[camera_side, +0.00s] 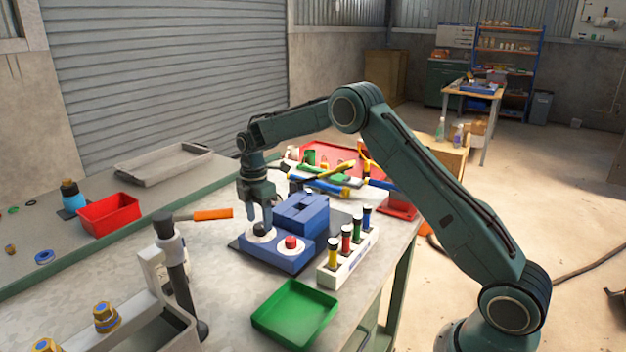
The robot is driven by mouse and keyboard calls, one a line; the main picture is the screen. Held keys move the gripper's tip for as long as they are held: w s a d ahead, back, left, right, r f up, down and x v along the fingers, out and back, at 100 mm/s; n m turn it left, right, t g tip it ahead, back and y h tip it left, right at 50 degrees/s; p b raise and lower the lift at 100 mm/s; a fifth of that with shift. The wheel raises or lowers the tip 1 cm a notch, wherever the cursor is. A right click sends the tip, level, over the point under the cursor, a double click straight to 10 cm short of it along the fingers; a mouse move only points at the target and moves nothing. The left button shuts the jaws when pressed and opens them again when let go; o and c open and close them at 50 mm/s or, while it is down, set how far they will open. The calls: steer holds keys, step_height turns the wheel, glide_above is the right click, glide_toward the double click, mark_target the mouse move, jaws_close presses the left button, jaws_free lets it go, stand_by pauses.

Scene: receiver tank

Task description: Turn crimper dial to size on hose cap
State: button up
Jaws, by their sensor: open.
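The blue crimper (301,212) sits on a dark mat on the workbench. Its front carries a dark dial (262,230) on a white disc at the left and a red knob (291,242) on a second white disc at the right. My gripper (261,220) points down over the dark dial, open, with its fingers at or around the dial; I cannot tell whether they touch it. Several hoses (322,184) with blue and yellow parts lie behind the crimper. The size on a hose cap is too small to read, and so are any dial marks.
A white rack (333,274) with several colour-banded vials stands right of the crimper. An empty green tray (295,314) lies in front. A hammer with an orange handle (212,214), a dark post (176,270) and a red bin (109,213) are to the left.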

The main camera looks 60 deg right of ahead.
steer(key=shift+f, duration=0.9)
steer(key=c, duration=1)
steer(key=shift+o, duration=0.2)
